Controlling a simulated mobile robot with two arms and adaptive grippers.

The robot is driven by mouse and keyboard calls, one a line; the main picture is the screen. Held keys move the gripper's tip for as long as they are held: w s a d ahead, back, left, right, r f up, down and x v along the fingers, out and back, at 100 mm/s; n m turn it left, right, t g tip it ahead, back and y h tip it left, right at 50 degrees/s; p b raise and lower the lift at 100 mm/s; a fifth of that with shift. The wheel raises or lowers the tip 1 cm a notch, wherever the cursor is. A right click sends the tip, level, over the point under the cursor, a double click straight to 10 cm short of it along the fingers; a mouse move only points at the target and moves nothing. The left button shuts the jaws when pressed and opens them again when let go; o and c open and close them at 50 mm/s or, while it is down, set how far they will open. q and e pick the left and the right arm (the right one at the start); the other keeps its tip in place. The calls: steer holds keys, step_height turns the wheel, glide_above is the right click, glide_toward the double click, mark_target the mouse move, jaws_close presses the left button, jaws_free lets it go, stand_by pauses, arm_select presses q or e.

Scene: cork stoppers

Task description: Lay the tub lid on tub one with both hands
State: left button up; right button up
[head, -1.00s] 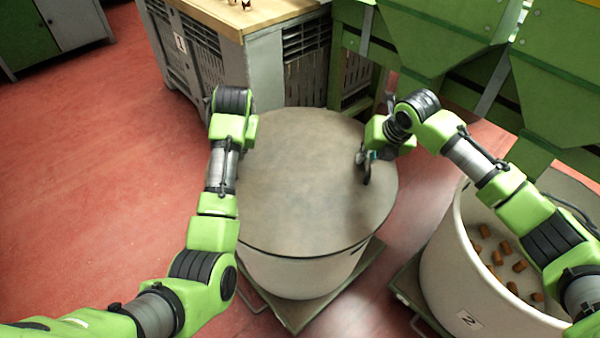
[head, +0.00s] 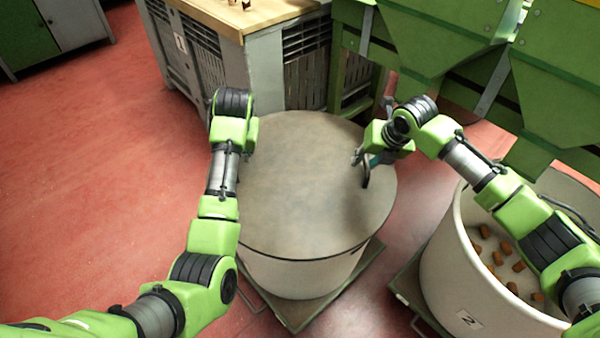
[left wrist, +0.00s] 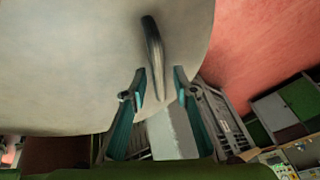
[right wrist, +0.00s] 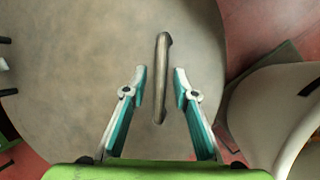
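The tub lid (head: 305,185), a round brownish-grey disc, lies level over tub one (head: 300,275) and covers its mouth; no gap shows at the near rim. My right gripper (head: 364,160) is at the lid's right handle (head: 366,172). In the right wrist view this handle (right wrist: 162,75) lies between the parted fingers of the right gripper (right wrist: 160,80), clear of both. My left gripper is hidden behind its arm in the head view. In the left wrist view the left gripper (left wrist: 158,78) is open, with the lid's other handle (left wrist: 153,50) between its fingers, apart from them.
Tub two (head: 455,260), open with several corks (head: 507,248) inside, stands on the right. A grey crate (head: 205,60) with a wooden top is behind the lid, and green hoppers (head: 430,35) are at the back right. Red floor on the left is free.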

steer(key=shift+r, duration=0.1)
arm_select(q)
steer(key=v, duration=1)
steer(key=shift+s+r, duration=0.2)
steer(key=shift+r, duration=0.15)
arm_select(e)
steer(key=v, duration=1.2)
arm_select(q)
steer(key=shift+d, duration=0.1)
